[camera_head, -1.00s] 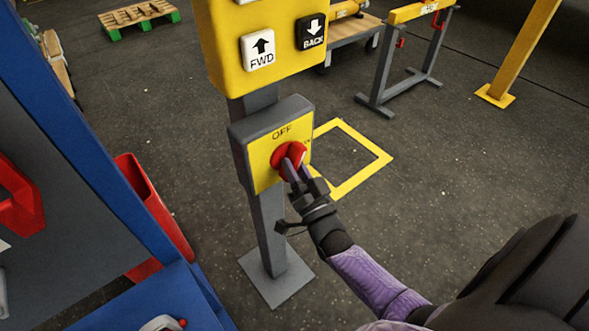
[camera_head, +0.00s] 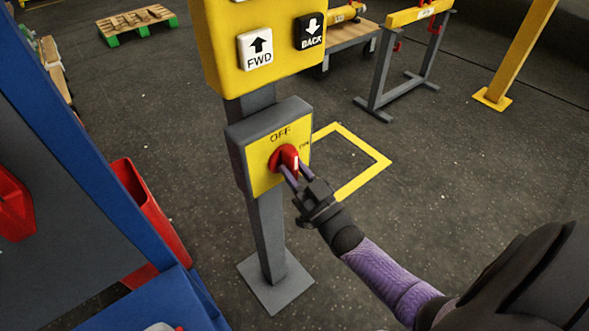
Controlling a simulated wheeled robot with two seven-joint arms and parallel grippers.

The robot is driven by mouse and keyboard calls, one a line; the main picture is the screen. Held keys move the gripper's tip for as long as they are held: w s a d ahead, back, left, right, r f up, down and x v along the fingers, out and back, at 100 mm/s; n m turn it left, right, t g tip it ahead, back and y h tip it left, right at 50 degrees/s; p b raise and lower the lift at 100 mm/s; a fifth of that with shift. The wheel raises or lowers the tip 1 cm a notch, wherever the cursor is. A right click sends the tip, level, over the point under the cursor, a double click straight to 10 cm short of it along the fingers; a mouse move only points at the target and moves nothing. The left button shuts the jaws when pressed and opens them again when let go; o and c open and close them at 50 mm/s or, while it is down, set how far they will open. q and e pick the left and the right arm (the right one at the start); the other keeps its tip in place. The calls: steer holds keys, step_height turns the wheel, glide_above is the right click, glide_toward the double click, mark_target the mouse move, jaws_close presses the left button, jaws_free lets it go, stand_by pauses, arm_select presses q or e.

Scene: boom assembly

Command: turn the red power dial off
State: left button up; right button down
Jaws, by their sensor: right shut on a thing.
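The red power dial (camera_head: 283,158) sits in the middle of a yellow plate on a grey box (camera_head: 236,150). The box is fixed to a grey post. The word OFF (camera_head: 281,134) is printed above the dial, and a small, hard-to-read label (camera_head: 304,147) is at its upper right. My right gripper (camera_head: 290,172) reaches in from the lower right. Its purple fingers are shut on the dial's raised handle, which shows a pale mark. My left gripper is not in view.
A yellow panel (camera_head: 222,60) with FWD and BACK buttons is above the box. A blue frame (camera_head: 95,150) and a red bin (camera_head: 150,215) stand at the left. A yellow floor outline (camera_head: 375,172) lies behind the post.

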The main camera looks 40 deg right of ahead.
steer(key=shift+f, duration=0.1)
steer(key=shift+c, duration=2.2)
jaws_free()
steer(key=v, duration=1)
